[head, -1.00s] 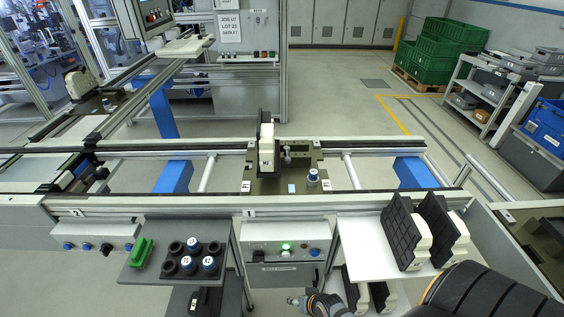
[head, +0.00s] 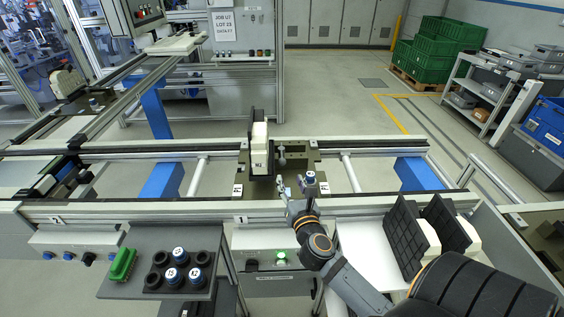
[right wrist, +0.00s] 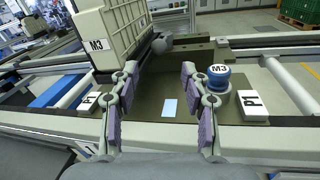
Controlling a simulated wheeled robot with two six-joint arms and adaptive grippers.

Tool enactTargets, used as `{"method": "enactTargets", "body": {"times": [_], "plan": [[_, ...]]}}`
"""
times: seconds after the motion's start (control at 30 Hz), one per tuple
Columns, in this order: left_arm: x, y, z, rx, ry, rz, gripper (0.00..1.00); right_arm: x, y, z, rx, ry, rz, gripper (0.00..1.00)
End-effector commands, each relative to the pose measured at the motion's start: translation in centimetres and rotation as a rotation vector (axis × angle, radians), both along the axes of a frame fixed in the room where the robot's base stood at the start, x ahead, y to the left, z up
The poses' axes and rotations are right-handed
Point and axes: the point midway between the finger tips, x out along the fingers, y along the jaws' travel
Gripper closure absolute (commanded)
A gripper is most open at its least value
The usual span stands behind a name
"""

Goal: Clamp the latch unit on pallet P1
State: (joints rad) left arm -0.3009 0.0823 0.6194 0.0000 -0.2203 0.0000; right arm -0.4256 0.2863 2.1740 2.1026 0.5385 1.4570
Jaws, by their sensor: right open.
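Pallet P1 (head: 290,179) is a dark plate on the near conveyor, with white tags at its front corners. A grey clamp-like part with a rounded end (right wrist: 162,44) is just right of the unit. A blue peg with a white M3 cap (right wrist: 219,78) stands at the front right of the pallet. My right gripper (right wrist: 155,88) is open and empty above the pallet's front, between unit and peg. My left gripper is not in view.
A dark tray (head: 137,290) at front left holds several black cups, some blue-capped pegs and a green piece. A lit control box (head: 262,262) is below the conveyor rail. Black and cream units (head: 408,237) stand on a white shelf at right. A P1 tag (right wrist: 252,106) is beside the peg.

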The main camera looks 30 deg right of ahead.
Motion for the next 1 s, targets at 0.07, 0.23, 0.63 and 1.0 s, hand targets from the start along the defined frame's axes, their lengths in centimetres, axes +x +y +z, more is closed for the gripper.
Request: {"method": "enactTargets", "body": {"times": [0.07,0.23,0.63,1.0], "plan": [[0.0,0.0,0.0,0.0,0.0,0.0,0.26,0.1,-0.1,0.0,0.004,0.0,-0.002,0.53],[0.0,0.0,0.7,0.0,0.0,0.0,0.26,1.9,-0.6,0.3,0.001,-0.003,0.001,0.53],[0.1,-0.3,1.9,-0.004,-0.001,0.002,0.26,9.0,-3.3,0.1,-0.003,0.0,0.001,0.53],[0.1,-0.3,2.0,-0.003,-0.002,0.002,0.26,9.9,-3.6,0.0,-0.003,0.001,0.002,0.53]]}}
